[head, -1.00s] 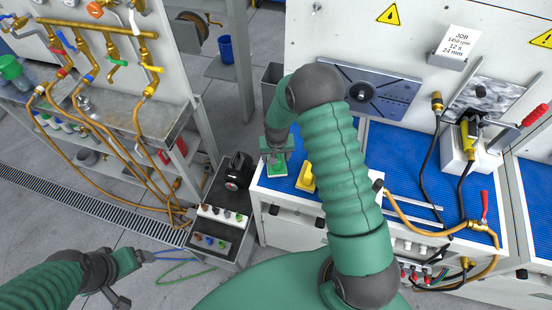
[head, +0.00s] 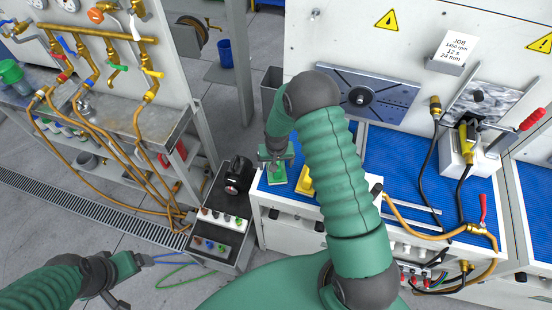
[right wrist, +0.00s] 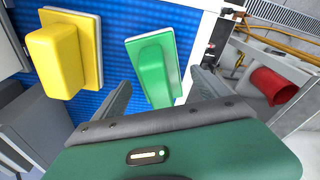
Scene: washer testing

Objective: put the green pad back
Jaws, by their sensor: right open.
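The green pad (head: 277,178) lies at the left end of the blue-topped bench, near its edge. In the right wrist view the green pad (right wrist: 153,66) has a raised green handle on a pale-edged plate, against the blue surface. My right gripper (head: 277,163) is above and behind it in the head view. In the right wrist view my right gripper (right wrist: 158,92) is open, its fingers apart on either side of the pad's near end; contact is not clear. My left gripper (head: 140,262) is low at the left, away from the bench; its jaw opening is unclear.
A yellow pad (head: 305,181) lies just right of the green one, and also shows in the right wrist view (right wrist: 62,58). A dark trolley (head: 222,220) with small coloured pieces stands left of the bench. A metal plate with a disc (head: 360,95) is behind my right arm.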

